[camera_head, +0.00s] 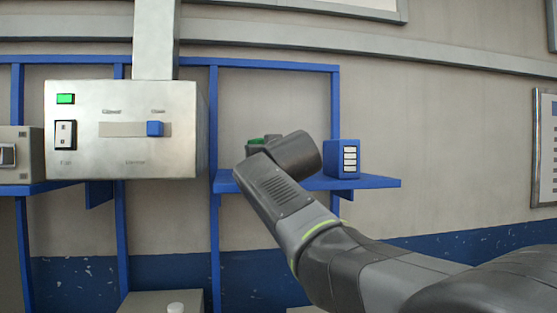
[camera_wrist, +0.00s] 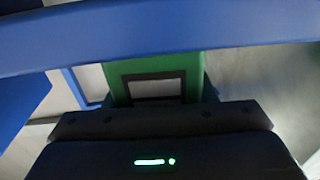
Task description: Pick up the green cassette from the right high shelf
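The green cassette (camera_wrist: 190,68) is in the wrist view, straight ahead of my gripper (camera_wrist: 160,118), with a dark-framed pale window on its face. Its lower part is hidden by the dark gripper body, and a blue bar crosses in front of its top. In the head view only a bit of green (camera_head: 256,141) shows on the right high shelf (camera_head: 372,182), beside the end of my arm. My gripper is very close to the cassette. The fingers are not clear, so I cannot tell whether they touch or hold it.
A blue box with white labels (camera_head: 345,159) stands on the same shelf, right of my arm. A metal control box (camera_head: 125,130) with a green button and blue slider hangs to the left. Blue shelf posts (camera_head: 335,115) frame the shelf.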

